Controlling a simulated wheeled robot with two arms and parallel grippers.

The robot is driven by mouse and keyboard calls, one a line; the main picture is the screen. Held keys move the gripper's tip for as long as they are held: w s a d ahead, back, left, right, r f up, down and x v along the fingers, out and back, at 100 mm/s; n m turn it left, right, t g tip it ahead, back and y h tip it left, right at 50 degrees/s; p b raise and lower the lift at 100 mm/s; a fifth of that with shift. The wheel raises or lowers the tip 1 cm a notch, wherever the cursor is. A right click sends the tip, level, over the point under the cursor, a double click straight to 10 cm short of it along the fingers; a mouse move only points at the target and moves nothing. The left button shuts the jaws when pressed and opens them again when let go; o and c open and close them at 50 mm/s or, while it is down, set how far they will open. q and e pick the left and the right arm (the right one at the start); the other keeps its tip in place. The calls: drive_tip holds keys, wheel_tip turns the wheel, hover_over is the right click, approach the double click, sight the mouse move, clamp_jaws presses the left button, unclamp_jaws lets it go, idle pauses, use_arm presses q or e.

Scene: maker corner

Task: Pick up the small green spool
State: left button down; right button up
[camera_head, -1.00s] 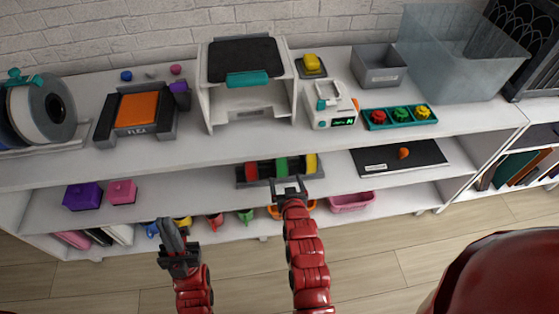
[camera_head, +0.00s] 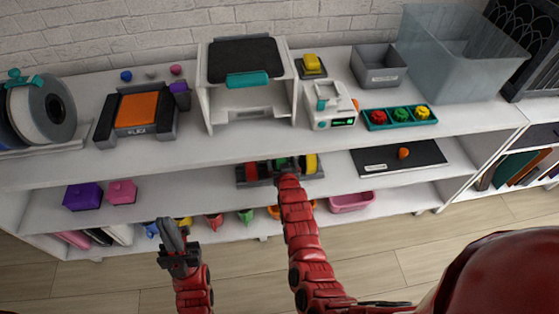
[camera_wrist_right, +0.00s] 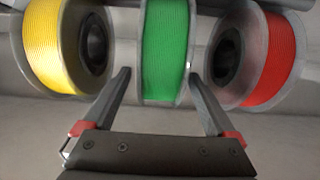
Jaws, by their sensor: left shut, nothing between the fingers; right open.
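The small green spool (camera_wrist_right: 166,50) stands between the yellow spool (camera_wrist_right: 60,45) and the red spool (camera_wrist_right: 262,60) in the right wrist view. My right gripper (camera_wrist_right: 160,78) is open, with one fingertip on each side of the green spool's lower part. The head view shows the green spool (camera_head: 281,162) in a dark rack (camera_head: 243,174) on the middle shelf, partly hidden behind my right arm. My left gripper (camera_head: 172,232) is shut and empty, in front of the shelves at lower left.
The upper shelf board lies above and behind the rack. A black mat (camera_head: 385,160) with an orange item (camera_head: 403,153) lies to the right. A pink basket (camera_head: 350,202) sits on the lower shelf. Purple (camera_head: 83,195) and pink boxes (camera_head: 122,191) stand at left.

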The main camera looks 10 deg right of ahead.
drive_tip(key=shift+w+f, duration=0.45)
drive_tip(key=shift+w, duration=0.4)
clamp_jaws()
